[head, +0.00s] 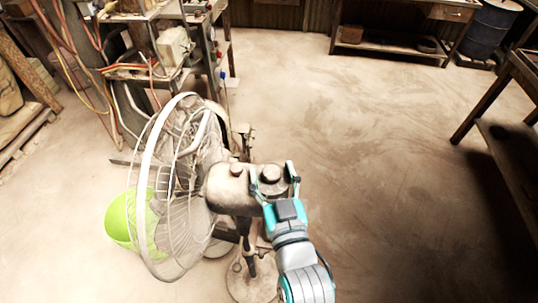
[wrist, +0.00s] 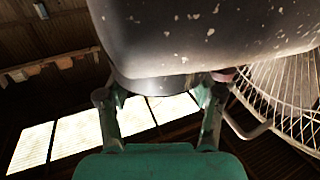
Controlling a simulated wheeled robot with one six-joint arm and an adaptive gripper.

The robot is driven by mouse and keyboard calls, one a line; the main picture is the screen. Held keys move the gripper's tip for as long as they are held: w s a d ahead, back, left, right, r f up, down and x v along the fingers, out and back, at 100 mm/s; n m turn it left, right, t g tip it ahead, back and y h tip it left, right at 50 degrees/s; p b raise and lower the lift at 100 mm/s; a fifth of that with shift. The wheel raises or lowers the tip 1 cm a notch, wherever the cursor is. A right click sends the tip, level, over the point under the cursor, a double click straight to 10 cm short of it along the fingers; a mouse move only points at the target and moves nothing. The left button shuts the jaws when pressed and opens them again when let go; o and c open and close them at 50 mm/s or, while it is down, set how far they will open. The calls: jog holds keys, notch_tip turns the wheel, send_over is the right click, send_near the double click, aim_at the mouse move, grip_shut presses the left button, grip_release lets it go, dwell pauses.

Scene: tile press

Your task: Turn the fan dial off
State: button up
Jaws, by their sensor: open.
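The fan (head: 175,190) stands on the floor with its round wire cage facing left. In the wrist view, the housing (wrist: 215,30) fills the top, and a dark rounded part (wrist: 150,84), which looks like the dial, sits between my gripper's fingers (wrist: 160,92). The dial's setting is not readable.
A smaller knob (head: 236,169) sits on the housing beside the dial. A bright green round object (head: 120,220) is behind the cage. A cluttered metal rack (head: 150,72) with hoses stands at back left. A workbench (head: 525,70) is at right. The middle floor is clear.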

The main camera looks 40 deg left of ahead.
jog(key=shift+w+a, duration=0.15)
jog(key=shift+a, duration=0.05)
jog(key=shift+c, duration=0.2)
jog(key=c, duration=1.1)
